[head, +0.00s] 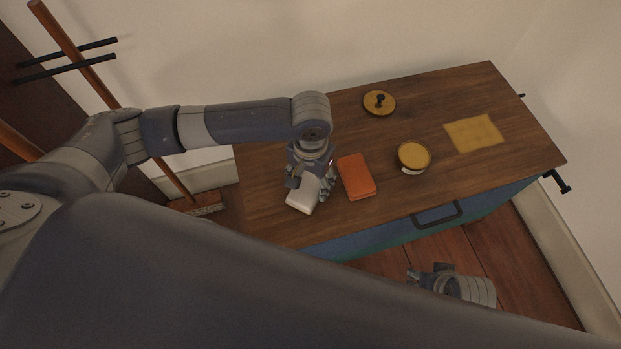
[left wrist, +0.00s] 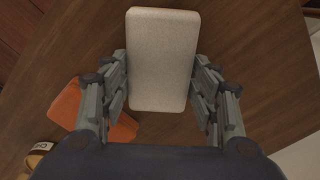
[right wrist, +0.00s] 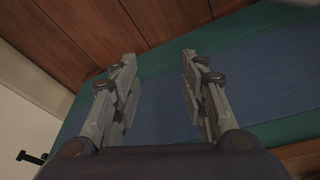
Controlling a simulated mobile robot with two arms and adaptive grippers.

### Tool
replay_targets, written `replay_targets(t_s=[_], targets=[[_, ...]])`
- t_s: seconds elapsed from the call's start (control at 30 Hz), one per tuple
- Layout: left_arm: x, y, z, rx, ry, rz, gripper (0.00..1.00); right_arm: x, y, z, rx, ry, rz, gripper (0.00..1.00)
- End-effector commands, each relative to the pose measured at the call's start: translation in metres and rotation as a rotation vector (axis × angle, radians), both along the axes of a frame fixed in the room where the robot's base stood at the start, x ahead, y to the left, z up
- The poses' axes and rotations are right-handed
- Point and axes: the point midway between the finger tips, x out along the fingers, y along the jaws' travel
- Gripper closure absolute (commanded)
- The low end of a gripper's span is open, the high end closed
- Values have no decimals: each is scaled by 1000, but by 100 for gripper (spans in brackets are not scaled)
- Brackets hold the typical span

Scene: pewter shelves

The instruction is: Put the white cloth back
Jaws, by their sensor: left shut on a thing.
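The white cloth (head: 301,198) is a pale folded block with rounded corners, over the left front part of the wooden cabinet top. My left gripper (head: 312,183) is shut on it. The left wrist view shows the white cloth (left wrist: 163,60) between the two fingers, one on each long side. I cannot tell whether its underside touches the wood. My right gripper (head: 432,277) is low in front of the cabinet. In the right wrist view its fingers (right wrist: 157,65) stand apart with nothing between them.
An orange folded block (head: 356,177) lies just right of the left gripper. A jar with a yellow top (head: 413,157), a round knobbed lid (head: 379,103) and a flat yellow cloth (head: 474,134) are farther off. The blue cabinet front has a dark handle (head: 437,214).

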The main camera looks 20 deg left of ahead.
Motion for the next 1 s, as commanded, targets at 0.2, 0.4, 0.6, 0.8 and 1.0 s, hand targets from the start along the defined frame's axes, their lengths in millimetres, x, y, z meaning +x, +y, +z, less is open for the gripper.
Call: replay_targets(t_s=[0.2, 0.4, 0.6, 0.8, 1.0], targets=[[0, 0, -2, 0, 0, 0, 35, 0, 0, -5, -1, 5, 0, 60], [0, 0, -2, 0, 0, 0, 24, 0, 0, -4, 0, 2, 0, 60], [0, 0, -2, 0, 0, 0, 24, 0, 0, -4, 0, 2, 0, 60], [0, 0, 9, -2, -1, 0, 24, 1, 1, -4, 1, 1, 1, 60], [0, 0, 36, -1, -1, 0, 24, -3, 1, -37, 0, 24, 4, 60]])
